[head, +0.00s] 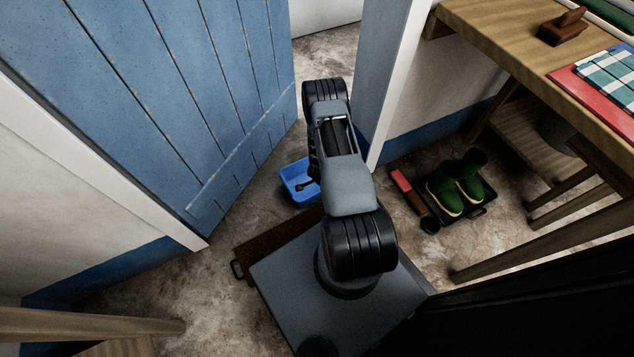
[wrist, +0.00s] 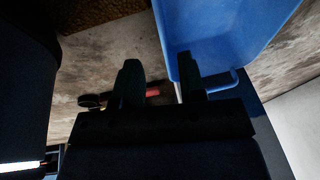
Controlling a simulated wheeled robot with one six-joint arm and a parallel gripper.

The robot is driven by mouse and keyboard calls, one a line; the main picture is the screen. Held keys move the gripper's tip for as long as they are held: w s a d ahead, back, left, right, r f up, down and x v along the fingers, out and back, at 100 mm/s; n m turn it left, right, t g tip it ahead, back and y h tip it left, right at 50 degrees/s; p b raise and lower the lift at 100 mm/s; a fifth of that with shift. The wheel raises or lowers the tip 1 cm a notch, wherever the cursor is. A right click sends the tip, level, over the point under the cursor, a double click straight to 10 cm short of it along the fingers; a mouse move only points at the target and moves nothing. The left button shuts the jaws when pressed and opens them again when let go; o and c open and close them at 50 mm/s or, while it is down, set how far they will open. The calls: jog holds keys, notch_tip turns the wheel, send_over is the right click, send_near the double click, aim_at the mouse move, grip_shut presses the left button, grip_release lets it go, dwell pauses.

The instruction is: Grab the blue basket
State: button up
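The blue basket (head: 293,184) is on the floor by the open blue door in the head view, partly hidden by my arm. In the wrist view the basket (wrist: 235,35) fills the upper right, with a thin bar-like handle (wrist: 220,84) along its near side. My gripper (wrist: 160,72) is open, its two dark fingers apart. The right finger overlaps the basket's near left corner in the picture, and the left finger is outside it over the floor. A basket edge shows between the fingers. I cannot tell whether they touch it. My arm mostly hides the gripper in the head view.
The blue door (head: 185,90) stands left and a white door post (head: 385,85) right of the basket. A brown mat (head: 270,240) is near my base.

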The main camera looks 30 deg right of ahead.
jog(key=shift+b+x, duration=1.95)
jog(key=shift+x, duration=1.95)
jog(key=shift+w, duration=0.1)
jog(key=shift+c, duration=0.3)
grip_shut()
jog(key=shift+r, duration=0.1)
